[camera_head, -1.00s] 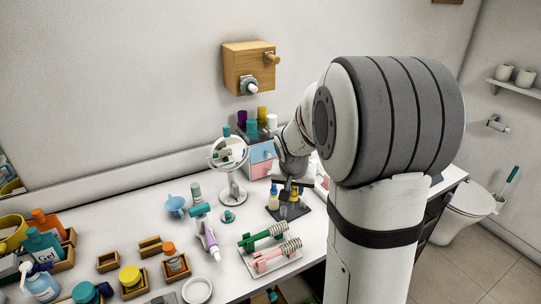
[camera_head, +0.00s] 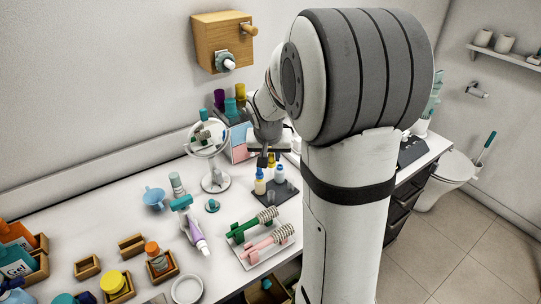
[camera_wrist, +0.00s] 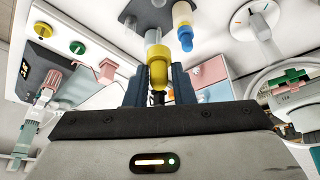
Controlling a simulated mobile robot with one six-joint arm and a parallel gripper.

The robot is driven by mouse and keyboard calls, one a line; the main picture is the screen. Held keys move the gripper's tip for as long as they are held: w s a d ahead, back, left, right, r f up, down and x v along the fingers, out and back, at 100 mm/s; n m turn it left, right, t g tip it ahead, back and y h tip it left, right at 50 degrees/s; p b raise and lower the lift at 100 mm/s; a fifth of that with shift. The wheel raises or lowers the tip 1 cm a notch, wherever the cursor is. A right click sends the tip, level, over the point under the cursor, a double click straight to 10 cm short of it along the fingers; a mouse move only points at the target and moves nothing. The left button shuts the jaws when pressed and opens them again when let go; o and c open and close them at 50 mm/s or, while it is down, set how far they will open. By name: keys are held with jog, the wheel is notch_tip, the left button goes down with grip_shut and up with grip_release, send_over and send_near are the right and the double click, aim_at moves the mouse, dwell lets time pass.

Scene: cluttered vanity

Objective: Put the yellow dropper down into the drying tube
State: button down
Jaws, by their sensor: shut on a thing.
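My gripper (camera_wrist: 152,88) is shut on the yellow dropper (camera_wrist: 158,72), whose yellow bulb sits between the dark fingers in the wrist view. A pale, clear glass part lies just beyond the bulb; I cannot tell whether it is the dropper's pipette or a vessel around it. In the head view my gripper (camera_head: 263,163) is over the left back part of a dark holder (camera_head: 291,190). A blue-capped bottle (camera_head: 279,172) stands on it, also in the wrist view (camera_wrist: 184,28). A small clear vessel (camera_head: 272,194) stands near the front; I cannot tell whether it is the drying tube.
A round mirror (camera_head: 207,137) stands left of the holder, and a pastel drawer box (camera_head: 239,142) stands behind. A white tray (camera_head: 270,256) with green and pink curlers lies in front. A purple and white tube (camera_head: 196,236) is further left.

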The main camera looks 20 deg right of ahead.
aim_at(271, 167)
jog(key=shift+f+b, duration=2.6)
jog(key=shift+f, duration=0.4)
jog(key=shift+r, duration=0.2)
jog(key=shift+b, duration=0.3)
jog(key=shift+f+b, duration=2.95)
jog(key=shift+b, duration=0.25)
jog(key=c, duration=1.1)
grip_release()
jog(key=shift+r, duration=0.1)
jog(key=shift+c, duration=0.2)
jog(key=shift+r, duration=0.1)
jog(key=v, duration=0.7)
jog(key=shift+s+r, duration=0.15)
jog(key=shift+r, duration=0.15)
